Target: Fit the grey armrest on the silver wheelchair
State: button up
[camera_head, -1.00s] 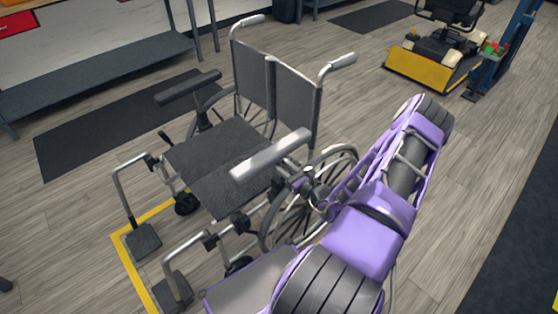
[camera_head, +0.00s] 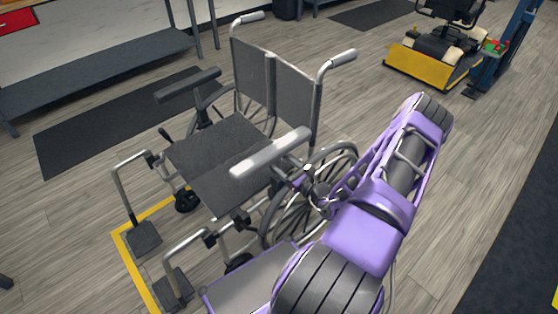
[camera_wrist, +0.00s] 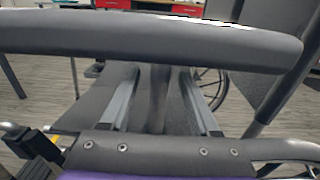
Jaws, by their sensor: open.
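The silver wheelchair (camera_head: 278,60) stands on the floor with a dark seat and back. The grey armrest (camera_head: 270,153) sits level over its near side, above the large wheel. In the wrist view the armrest pad (camera_wrist: 150,36) crosses the top, and its post (camera_wrist: 158,100) runs down from it. My gripper (camera_wrist: 158,90) is open, with one finger on each side of the post and gaps showing between. The fingers are below the pad. The post's lower end is hidden behind my gripper's body, so I cannot tell how it meets the frame.
The wheelchair's other armrest (camera_head: 188,86) is on its far side. Footrests (camera_head: 143,237) stick out at the front over yellow floor tape (camera_head: 127,262). A shelf (camera_head: 95,75) stands at the back left and a scooter (camera_head: 440,50) at the back right.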

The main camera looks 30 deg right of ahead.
jog(key=shift+s, duration=0.15)
jog(key=s+d+p, duration=0.1)
jog(key=s+d, duration=0.1)
jog(key=s, duration=1.5)
jog(key=shift+d, duration=0.2)
